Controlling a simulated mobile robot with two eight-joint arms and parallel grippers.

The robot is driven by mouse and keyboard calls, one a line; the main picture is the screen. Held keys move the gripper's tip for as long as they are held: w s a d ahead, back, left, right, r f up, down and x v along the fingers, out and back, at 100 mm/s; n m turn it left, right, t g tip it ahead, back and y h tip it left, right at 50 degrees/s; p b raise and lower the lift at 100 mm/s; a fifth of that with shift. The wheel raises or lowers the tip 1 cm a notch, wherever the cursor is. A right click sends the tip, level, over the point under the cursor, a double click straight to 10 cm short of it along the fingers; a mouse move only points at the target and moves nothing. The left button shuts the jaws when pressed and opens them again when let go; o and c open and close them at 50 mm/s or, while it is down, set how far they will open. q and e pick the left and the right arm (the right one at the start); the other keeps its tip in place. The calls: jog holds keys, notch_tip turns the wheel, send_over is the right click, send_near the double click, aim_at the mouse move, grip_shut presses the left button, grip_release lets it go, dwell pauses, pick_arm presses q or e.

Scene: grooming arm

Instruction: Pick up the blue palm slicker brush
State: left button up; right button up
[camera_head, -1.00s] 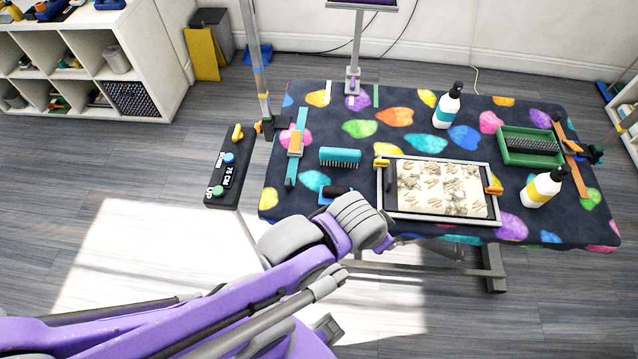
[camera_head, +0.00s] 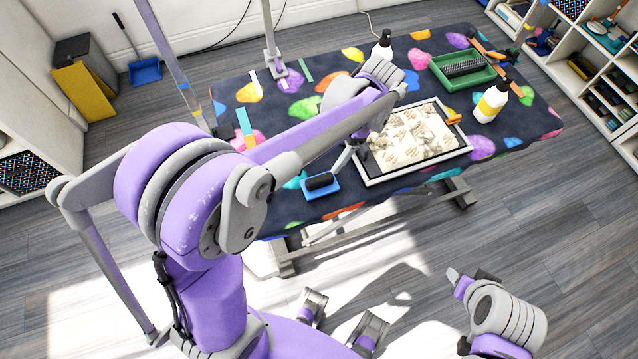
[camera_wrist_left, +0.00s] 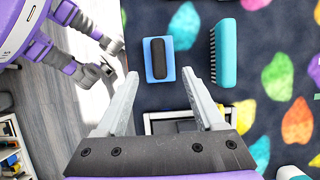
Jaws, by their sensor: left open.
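The blue palm slicker brush (camera_head: 320,186) has a blue base and a black top. It lies near the front edge of the patterned table, left of the framed tray (camera_head: 368,177). In the left wrist view the brush (camera_wrist_left: 170,74) shows ahead, between the lines of the two fingers. My left gripper (camera_head: 345,158) is open and empty, beside the brush at its right in the head view; its fingers (camera_wrist_left: 160,76) look spread in the wrist view. I cannot tell its height above the table. My right gripper (camera_head: 455,278) is off the table at lower right; its jaw state is unclear.
A teal brush (camera_wrist_left: 225,52) lies right of the blue one in the wrist view. Two bottles (camera_head: 491,101) (camera_head: 383,46) and a green tray (camera_head: 437,72) stand farther right and back. My left arm hides part of the table.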

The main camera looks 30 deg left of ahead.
aim_at(320, 178)
pick_arm(q)
jog(key=x, duration=1)
jog(key=shift+d+f, duration=0.15)
jog(key=shift+f, duration=0.1)
grip_shut()
